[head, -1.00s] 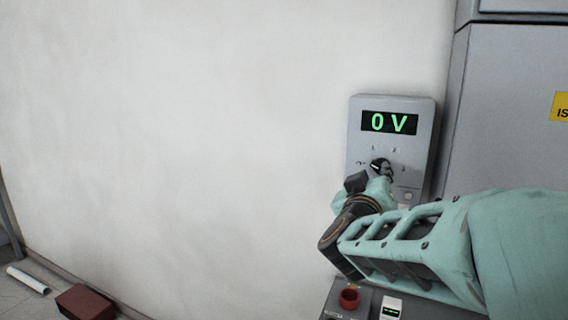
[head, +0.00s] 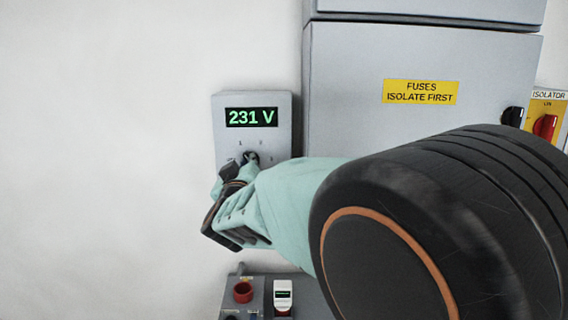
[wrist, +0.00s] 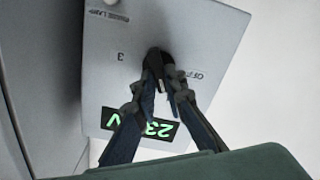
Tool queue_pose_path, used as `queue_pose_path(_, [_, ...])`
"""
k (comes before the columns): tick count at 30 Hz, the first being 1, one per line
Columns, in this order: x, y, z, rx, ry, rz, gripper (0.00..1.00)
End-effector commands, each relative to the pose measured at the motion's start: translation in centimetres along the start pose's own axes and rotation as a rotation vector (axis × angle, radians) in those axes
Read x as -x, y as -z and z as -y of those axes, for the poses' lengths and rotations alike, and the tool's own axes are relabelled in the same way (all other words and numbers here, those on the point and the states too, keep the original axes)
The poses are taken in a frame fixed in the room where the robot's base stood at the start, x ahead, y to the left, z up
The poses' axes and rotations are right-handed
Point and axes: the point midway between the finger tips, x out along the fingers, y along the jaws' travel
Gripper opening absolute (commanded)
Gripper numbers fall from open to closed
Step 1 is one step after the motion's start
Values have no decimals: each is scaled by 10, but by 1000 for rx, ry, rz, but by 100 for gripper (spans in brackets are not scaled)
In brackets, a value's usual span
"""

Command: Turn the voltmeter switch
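The grey voltmeter panel (head: 223,125) hangs on the white wall, and its green display (head: 251,117) reads 231 V. The black voltmeter switch (head: 251,157) is below the display, partly covered by my gripper (head: 247,163). In the wrist view the panel (wrist: 205,45) looks upside down, with its display (wrist: 158,130) partly behind my fingers. My gripper's dark fingers (wrist: 161,76) converge on the black switch knob (wrist: 155,54) and appear shut on it. The fingertips hide part of the knob, so its exact pointer direction is hard to tell.
A tall grey cabinet (head: 350,65) with a yellow fuses label (head: 421,92) stands right of the panel. A yellow isolator with a red handle (head: 545,127) is at far right. A box with a red button (head: 243,291) is below. The wall at left is clear.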

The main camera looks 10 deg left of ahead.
Motion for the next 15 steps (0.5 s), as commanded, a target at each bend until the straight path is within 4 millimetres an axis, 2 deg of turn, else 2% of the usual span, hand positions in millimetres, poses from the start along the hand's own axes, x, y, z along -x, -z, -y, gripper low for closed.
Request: queue_pose_path(15, [0, 0, 0, -64, -1, -1, 0])
